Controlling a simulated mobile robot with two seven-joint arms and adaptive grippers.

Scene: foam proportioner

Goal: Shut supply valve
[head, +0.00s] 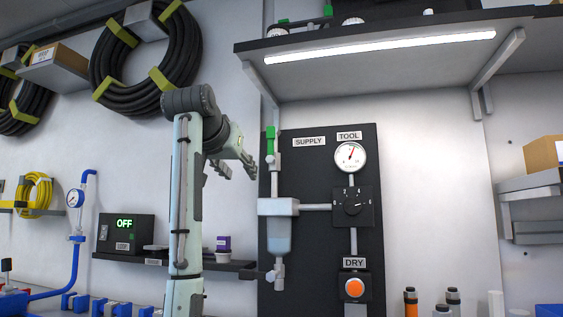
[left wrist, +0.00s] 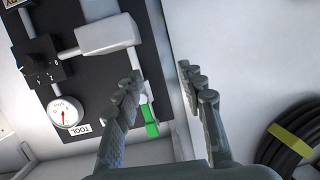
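The supply valve has a green handle (head: 270,139) that stands upright, in line with the vertical pipe at the upper left of the black panel (head: 318,240). The SUPPLY label (head: 309,141) is to its right. My left gripper (head: 240,171) is open and empty, just left of the valve and a little below the handle. In the left wrist view the green handle (left wrist: 150,121) shows between the open fingers (left wrist: 160,74), nearer the left one, which hides part of the valve. I cannot tell whether they touch. My right gripper is not in view.
The panel also carries a TOOL gauge (head: 350,157), a black knob (head: 353,201), a clear filter bowl (head: 279,235) and an orange button (head: 355,288). A lit shelf (head: 385,62) overhangs it. A coiled black hose (head: 184,62) hangs upper left. Bottles stand lower right.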

